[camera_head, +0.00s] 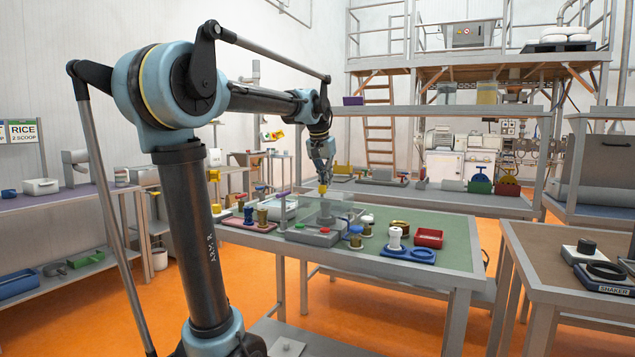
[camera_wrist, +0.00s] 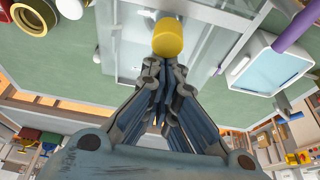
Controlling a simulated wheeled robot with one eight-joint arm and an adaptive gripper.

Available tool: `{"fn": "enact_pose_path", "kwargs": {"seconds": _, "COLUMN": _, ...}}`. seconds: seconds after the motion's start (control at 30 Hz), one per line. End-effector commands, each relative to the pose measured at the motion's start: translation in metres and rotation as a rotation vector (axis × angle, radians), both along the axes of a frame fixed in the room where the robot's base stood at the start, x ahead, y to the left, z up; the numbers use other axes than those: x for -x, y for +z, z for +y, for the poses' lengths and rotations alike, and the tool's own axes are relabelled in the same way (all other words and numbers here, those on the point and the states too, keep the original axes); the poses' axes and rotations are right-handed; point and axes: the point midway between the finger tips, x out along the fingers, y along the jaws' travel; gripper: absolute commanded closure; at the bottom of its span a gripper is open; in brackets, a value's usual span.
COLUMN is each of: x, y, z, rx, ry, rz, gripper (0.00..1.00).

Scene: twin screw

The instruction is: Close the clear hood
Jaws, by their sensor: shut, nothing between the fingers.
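The clear hood (camera_head: 345,211) is a see-through box over a grey machine base (camera_head: 314,238) on the green-topped table. Its panels also show in the wrist view (camera_wrist: 124,38). A yellow knob (camera_head: 323,189) sits at the hood's upper part, and it shows large in the wrist view (camera_wrist: 168,37). My gripper (camera_head: 322,181) points down at the knob from above. In the wrist view my gripper's fingers (camera_wrist: 166,66) are together, with their tips right by the knob; I cannot tell whether they touch it. The hood's exact tilt is hard to tell.
Brass-coloured pots (camera_head: 262,217), a white spool on a blue holder (camera_head: 395,238) and a red tray (camera_head: 429,238) stand around the machine. The green tabletop (camera_head: 455,253) is bare at the right. A brown-topped table (camera_head: 545,250) stands further right.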

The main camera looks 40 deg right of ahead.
Motion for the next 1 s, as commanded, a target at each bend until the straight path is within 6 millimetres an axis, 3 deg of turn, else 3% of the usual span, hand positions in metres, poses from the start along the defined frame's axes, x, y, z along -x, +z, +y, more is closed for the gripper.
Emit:
{"fn": "enact_pose_path", "kwargs": {"seconds": 0.43, "x": 0.001, "y": -0.003, "z": 0.005, "rx": -0.012, "ry": 0.002, "rz": 0.006, "gripper": 1.00}}
{"fn": "enact_pose_path", "kwargs": {"seconds": 0.77, "x": -0.015, "y": -0.002, "z": -0.032, "rx": -0.003, "ry": 0.003, "rz": 0.004, "gripper": 1.00}}
{"fn": "enact_pose_path", "kwargs": {"seconds": 1.0, "x": -0.009, "y": 0.034, "z": -0.024, "rx": 0.000, "ry": 0.003, "rz": 0.004, "gripper": 1.00}}
